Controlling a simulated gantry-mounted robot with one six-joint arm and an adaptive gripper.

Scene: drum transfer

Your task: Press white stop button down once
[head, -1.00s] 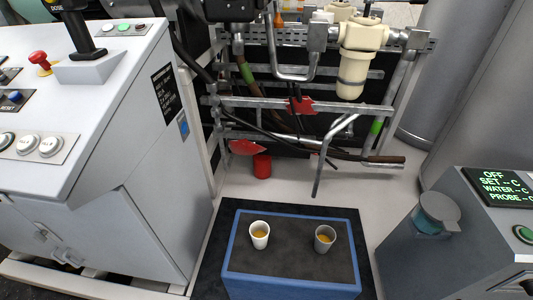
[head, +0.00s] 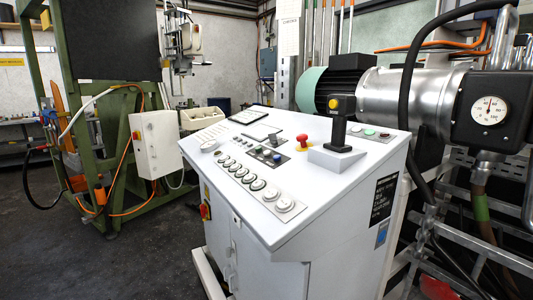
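The white control console (head: 300,150) stands in the middle of the head view with a sloped top panel. Two round white buttons, the nearer one (head: 284,205) and the farther one (head: 268,195), sit side by side on a light plate near the panel's front edge. Their labels are too small to read, so I cannot tell which is the stop button. Whether either is pressed does not show. My gripper is not in view.
A black joystick (head: 339,118) and a red mushroom button (head: 302,141) rise from the panel, with dark-rimmed buttons (head: 239,172) in a row. A pump with a gauge (head: 489,110) stands at right. Open floor (head: 150,250) lies at left.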

